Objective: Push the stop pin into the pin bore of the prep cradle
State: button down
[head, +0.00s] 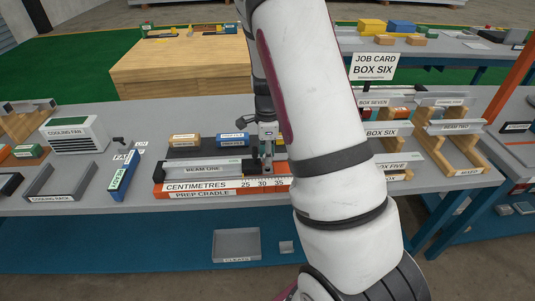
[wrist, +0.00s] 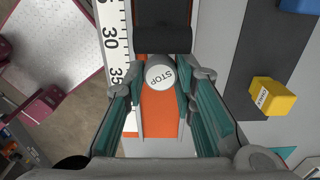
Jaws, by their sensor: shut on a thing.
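The prep cradle (head: 166,190) is orange with a white centimetre scale and lies on the grey bench. A grey beam marked BEAM ONE (head: 205,169) lies along it. My gripper (head: 268,160) is low over the right part of the cradle. In the wrist view the stop pin (wrist: 160,74) shows its round white top, marked STOP, between my fingertips (wrist: 163,80), which are shut on it. Orange cradle (wrist: 158,128) shows below it, beside the scale near 35. The pin bore is hidden, and I cannot tell whether the pin is in it.
Behind the cradle are an orange-brown block (head: 184,140) and a blue block (head: 232,138). A yellow block (wrist: 273,96) stands to the right in the wrist view. A cooling fan (head: 74,135) and cooling rack (head: 60,182) are at left. Wooden racks (head: 460,150) with beams stand at right.

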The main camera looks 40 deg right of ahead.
jog(key=shift+f, duration=0.4)
jog(key=shift+r, duration=0.15)
jog(key=shift+r, duration=0.3)
